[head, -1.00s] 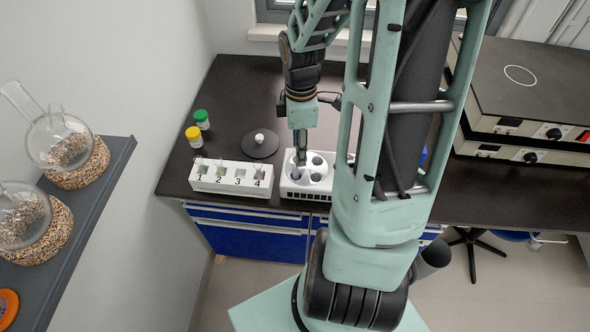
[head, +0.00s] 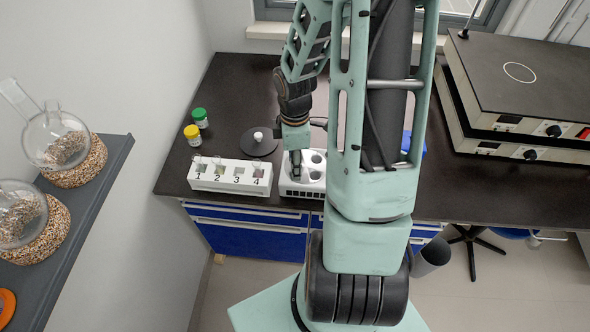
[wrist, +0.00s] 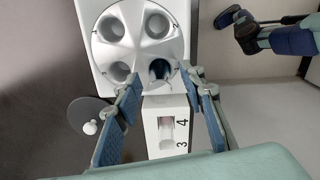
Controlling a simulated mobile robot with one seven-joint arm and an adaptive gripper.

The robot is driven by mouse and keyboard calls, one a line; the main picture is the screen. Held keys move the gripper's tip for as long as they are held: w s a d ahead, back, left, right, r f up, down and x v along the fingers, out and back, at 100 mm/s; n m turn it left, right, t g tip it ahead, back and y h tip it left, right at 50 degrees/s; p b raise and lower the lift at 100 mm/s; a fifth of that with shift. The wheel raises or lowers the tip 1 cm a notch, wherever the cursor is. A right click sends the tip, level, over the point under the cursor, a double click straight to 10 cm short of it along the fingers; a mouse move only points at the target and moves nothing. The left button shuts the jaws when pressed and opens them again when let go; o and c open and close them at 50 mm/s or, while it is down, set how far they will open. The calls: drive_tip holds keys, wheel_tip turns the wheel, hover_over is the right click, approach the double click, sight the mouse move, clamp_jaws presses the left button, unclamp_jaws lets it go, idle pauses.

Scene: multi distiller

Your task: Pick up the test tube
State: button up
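A clear test tube with a dark blue tint (wrist: 160,70) sits in one round hole of the white four-hole device (wrist: 101,77), seen from above in the wrist view. My gripper (wrist: 162,78) is open, its two blue-padded fingers spread to either side of that hole, with nothing visibly held. In the head view my gripper (head: 295,166) points down at the left part of the white device (head: 288,187), and the tube is hidden behind it there. Whether the fingers touch the tube or device cannot be told.
A white numbered rack (head: 229,187) stands just left of the device, with small items in some slots. Green-capped (head: 200,118) and yellow-capped (head: 193,135) jars and a round black lid with a white knob (head: 257,143) lie behind it. Grey-black equipment (head: 530,80) fills the right.

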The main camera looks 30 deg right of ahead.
clamp_jaws()
drive_tip(key=shift+r, duration=0.1)
